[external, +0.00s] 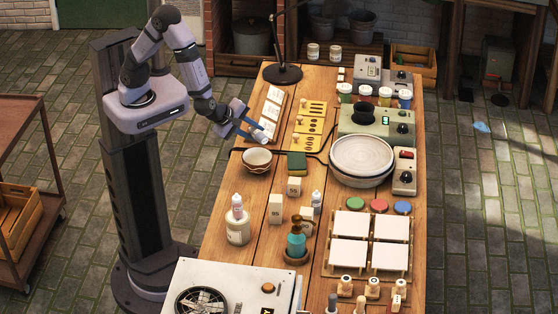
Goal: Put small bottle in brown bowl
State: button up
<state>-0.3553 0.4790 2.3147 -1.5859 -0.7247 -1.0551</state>
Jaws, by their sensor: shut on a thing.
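My gripper (257,131) is at the end of the arm, above the left part of the wooden table. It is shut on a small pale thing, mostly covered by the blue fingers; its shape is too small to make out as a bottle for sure. A small white bottle (316,201) stands among the boxes in the middle of the table. Another white bottle (238,229) with a nozzle stands front left.
A dark green block (297,163) is right of the bowl. A black lamp (284,74) rises at the back.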

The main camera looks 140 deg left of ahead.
jog(key=b, duration=0.6)
send_near(263, 153)
jog(key=shift+x, duration=2.15)
jog(key=shift+r, duration=0.1)
jog(key=o, duration=1.1)
notch_tip(263, 153, up, 7)
jog(key=p, duration=0.7)
